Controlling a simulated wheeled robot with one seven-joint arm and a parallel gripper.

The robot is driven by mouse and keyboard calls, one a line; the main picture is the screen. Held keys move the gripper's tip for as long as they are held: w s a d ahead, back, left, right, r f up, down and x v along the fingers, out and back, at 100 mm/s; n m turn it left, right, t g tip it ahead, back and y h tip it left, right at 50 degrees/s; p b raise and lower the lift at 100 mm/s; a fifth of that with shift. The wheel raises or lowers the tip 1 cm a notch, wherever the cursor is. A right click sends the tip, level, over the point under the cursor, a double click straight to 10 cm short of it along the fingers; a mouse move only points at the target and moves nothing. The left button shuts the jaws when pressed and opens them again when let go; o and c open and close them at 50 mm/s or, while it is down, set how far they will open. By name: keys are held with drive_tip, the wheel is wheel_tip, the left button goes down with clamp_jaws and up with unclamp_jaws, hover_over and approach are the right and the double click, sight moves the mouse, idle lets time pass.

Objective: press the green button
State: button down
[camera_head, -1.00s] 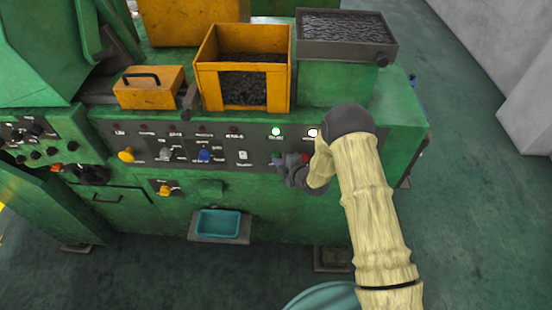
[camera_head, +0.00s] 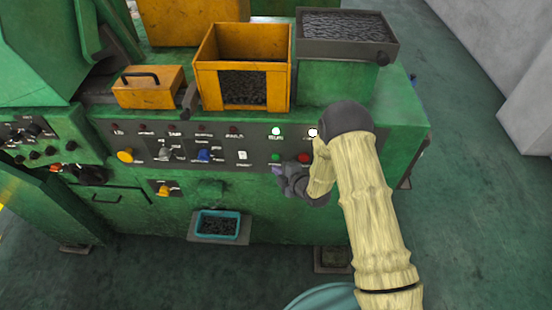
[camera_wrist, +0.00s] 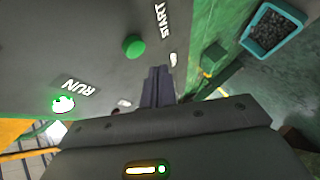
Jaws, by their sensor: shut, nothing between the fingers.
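The green button (camera_head: 277,158) is on the grey control panel of the green machine, left of a red button (camera_head: 304,158). It also shows in the wrist view as a round green button (camera_wrist: 134,46) beside the word START. My gripper (camera_head: 279,171) is shut and empty, just below the green button in the head view. In the wrist view, the closed dark fingertips (camera_wrist: 159,70) are beside the button, with a gap showing between them. A lit green lamp (camera_head: 276,132) labelled RUN is above the button; its glow also shows in the wrist view (camera_wrist: 63,104).
A teal tray (camera_head: 202,236) with dark small pieces sits low on the machine front. An orange bin (camera_head: 208,83) and a grey tray (camera_head: 310,47) of dark pieces stand on top. A yellow knob (camera_head: 126,155) and a blue one (camera_head: 204,155) are left on the panel.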

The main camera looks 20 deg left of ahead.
drive_tip(key=s, duration=0.3)
drive_tip(key=shift+d, duration=0.35)
idle(0.5)
drive_tip(key=w+d+r+m+h+b, duration=0.1)
drive_tip(key=d+r+m+h, duration=0.4)
drive_tip(key=d, duration=0.4)
drive_tip(key=w+d+r+m+h, duration=0.1)
drive_tip(key=d+r+m+h, duration=0.1)
drive_tip(key=d+r+m, duration=0.6)
drive_tip(key=s+d+r+m+g+h, duration=0.1)
drive_tip(key=s+d+r+m+g, duration=0.1)
drive_tip(key=s+d+m, duration=0.4)
drive_tip(key=s+d+r+m+g+h+b, duration=0.1)
drive_tip(key=s+d+r+m+g+h, duration=0.1)
drive_tip(key=s+d+r+m, duration=0.3)
drive_tip(key=s+d+m+g, duration=0.1)
drive_tip(key=s+d, duration=0.3)
drive_tip(key=s, duration=0.4)
drive_tip(key=shift+s+r, duration=0.2)
drive_tip(key=shift+s, duration=0.05)
